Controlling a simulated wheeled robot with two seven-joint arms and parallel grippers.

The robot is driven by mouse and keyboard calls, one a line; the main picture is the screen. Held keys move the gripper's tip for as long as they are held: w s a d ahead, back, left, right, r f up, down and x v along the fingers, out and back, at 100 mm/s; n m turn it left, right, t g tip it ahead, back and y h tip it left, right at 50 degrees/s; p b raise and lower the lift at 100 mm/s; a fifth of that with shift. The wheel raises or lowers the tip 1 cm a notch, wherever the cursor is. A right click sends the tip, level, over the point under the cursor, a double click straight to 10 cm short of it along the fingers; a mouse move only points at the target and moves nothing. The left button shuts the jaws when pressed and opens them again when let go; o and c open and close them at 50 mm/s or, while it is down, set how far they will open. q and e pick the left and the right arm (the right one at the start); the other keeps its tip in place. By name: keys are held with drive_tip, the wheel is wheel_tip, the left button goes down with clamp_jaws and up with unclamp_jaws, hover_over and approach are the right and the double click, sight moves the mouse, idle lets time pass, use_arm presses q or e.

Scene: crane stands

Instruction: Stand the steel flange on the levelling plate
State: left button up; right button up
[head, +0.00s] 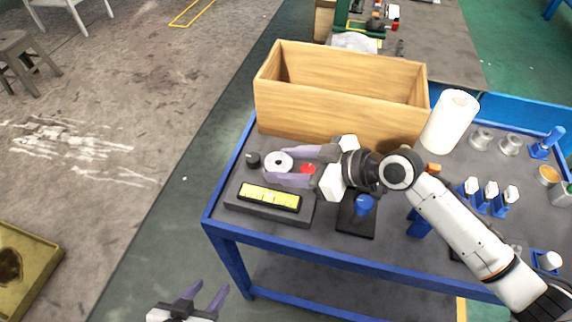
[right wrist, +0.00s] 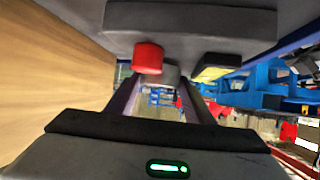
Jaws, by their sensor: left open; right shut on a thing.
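The steel flange (head: 278,162), a silver disc with a central hole, is between the fingertips of my right gripper (head: 279,166). That gripper is shut on it from the right. In the right wrist view, the flange (right wrist: 168,75) is a grey shape between the fingers, partly behind a red knob. My left gripper (head: 205,295) is open and empty, beside the cart.
The red knob (head: 308,169) and a black knob (head: 252,159) are close to the flange. A wooden box (head: 340,110) stands behind. A blue knob (head: 364,205) on a black base stands right of the plate. A white roll (head: 450,121) and small blue holders occupy the right side.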

drive_tip(key=shift+f, duration=0.1)
drive_tip(key=shift+f, duration=0.2)
drive_tip(key=o, duration=1.2)
drive_tip(key=shift+f, duration=0.1)
drive_tip(key=shift+r, duration=0.35)
drive_tip(key=shift+b+v, duration=0.35)
drive_tip(key=shift+v, duration=5.6)
